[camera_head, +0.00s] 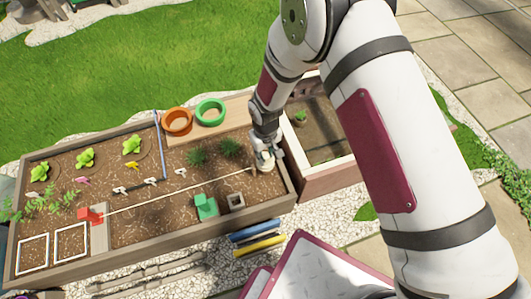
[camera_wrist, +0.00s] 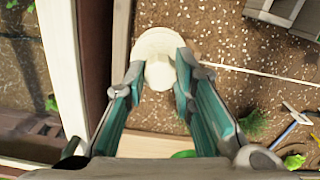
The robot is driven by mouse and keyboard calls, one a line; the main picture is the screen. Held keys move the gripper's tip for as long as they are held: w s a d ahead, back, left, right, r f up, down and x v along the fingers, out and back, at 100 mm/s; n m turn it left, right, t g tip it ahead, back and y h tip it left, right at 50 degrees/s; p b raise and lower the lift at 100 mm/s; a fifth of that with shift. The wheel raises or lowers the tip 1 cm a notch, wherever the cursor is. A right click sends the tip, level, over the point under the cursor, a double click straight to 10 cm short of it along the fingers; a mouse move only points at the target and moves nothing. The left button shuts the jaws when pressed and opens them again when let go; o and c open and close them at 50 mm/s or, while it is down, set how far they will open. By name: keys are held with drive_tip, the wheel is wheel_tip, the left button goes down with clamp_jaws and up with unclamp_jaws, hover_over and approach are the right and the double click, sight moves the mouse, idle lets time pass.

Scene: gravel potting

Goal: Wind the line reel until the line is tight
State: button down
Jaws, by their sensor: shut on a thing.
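The line reel (camera_wrist: 152,42) is cream and round. In the wrist view it sits at top centre, and in the head view (camera_head: 265,166) it is at the right end of the soil bed, partly hidden by my gripper. My gripper (camera_wrist: 160,70) is shut on a cream part of the reel, with one teal finger on each side. The pale line (camera_head: 180,190) runs left from the reel across the bed to a red block (camera_head: 89,215). It looks nearly straight; whether it is fully tight I cannot tell.
Small plants and tools dot the bed. A second planter box (camera_head: 328,180) adjoins at right.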

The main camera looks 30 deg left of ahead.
sight(266, 155)
idle(0.4)
drive_tip(key=c, duration=1.3)
unclamp_jaws()
drive_tip(key=shift+r, duration=0.1)
wheel_tip(266, 155, up, 12)
drive_tip(key=shift+f, duration=0.1)
